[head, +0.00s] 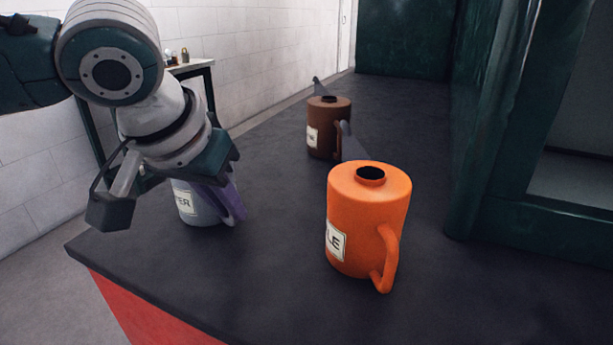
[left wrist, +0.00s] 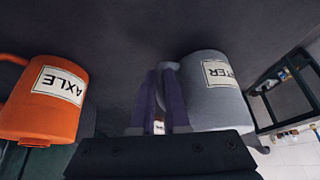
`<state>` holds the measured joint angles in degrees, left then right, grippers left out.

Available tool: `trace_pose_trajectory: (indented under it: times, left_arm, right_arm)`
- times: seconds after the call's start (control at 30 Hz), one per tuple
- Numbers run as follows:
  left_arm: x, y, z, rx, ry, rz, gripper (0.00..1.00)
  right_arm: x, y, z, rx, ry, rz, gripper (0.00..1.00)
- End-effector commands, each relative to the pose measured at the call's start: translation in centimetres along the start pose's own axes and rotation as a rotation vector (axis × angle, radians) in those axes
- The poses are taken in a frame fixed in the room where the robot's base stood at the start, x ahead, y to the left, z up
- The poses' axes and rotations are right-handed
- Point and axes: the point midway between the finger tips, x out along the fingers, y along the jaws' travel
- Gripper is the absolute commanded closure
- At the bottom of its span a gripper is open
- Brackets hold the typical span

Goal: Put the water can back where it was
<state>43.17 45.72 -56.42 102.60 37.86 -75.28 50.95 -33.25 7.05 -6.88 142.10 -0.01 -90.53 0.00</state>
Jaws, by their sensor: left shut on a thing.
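The water can (head: 194,208) is grey-blue with a white label, of which "TER" shows. It is upright at the near left end of the dark bench top (head: 270,270), at or just above the surface; I cannot tell which. My left gripper (head: 232,204) comes down over it from the upper left and hides its top. In the left wrist view the two purple fingers (left wrist: 164,105) are shut on the handle side of the grey can (left wrist: 215,92). My right gripper is not in view.
An orange can (head: 368,225) labelled "AXLE" in the left wrist view (left wrist: 45,100) stands to the right. A brown can (head: 328,130) stands farther back. A dark green post and frame (head: 475,130) bound the right side. Bare bench top lies between the cans.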

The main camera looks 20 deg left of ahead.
Motion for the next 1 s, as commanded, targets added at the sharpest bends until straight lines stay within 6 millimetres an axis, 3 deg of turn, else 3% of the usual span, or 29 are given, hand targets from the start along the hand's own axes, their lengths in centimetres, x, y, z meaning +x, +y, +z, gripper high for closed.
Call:
trace_pose_trajectory:
  times: [0.2,0.23,0.47,0.77,1.0]
  left_arm:
    - [0.2,0.0,0.1,0.0,0.002,0.001,1.0]
    - [0.2,0.0,0.1,0.0,0.0,0.001,0.84]
    - [0.2,0.0,0.1,0.0,0.0,0.0,0.58]
    - [-0.1,0.0,-0.1,0.0,0.001,0.0,0.57]
    - [-4.2,0.0,-0.3,0.001,0.003,0.002,0.57]
  right_arm:
    - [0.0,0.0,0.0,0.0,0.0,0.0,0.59]
    - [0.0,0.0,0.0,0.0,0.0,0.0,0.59]
    - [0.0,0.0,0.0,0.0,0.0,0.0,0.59]
    - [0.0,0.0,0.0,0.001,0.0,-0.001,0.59]
    - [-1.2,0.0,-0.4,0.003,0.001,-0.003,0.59]
